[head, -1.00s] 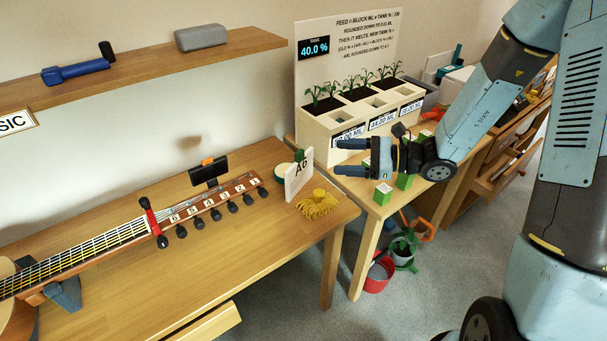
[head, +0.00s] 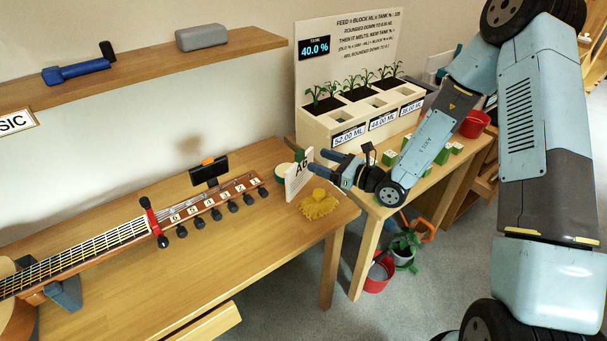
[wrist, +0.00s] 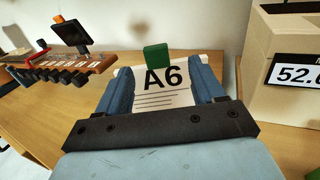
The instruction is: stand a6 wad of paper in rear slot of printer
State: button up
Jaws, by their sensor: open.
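The A6 wad of paper (head: 298,176) stands upright on the right end of the guitar table in the head view. It is a white block marked "A6" with a green piece (wrist: 157,57) at its top edge. My gripper (head: 318,164) is just right of the wad, pointing at it. In the wrist view the A6 wad (wrist: 163,88) shows between the two blue fingers of my open gripper (wrist: 160,85). I cannot tell whether the fingers touch it. I cannot make out a printer with a rear slot for certain.
A yellow tufted object (head: 318,206) lies in front of the wad. A guitar (head: 100,243) with a black clip-on device (head: 208,171) lies to the left. A planter box (head: 345,124) stands behind on the right table, near several green blocks (head: 388,158).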

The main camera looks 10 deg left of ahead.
aim_at(302, 155)
jog(key=shift+s+x, duration=0.15)
jog(key=shift+x, duration=1.75)
jog(key=shift+s+x, duration=0.15)
jog(key=shift+x, duration=1.8)
jog(key=shift+a, duration=0.1)
grip_shut()
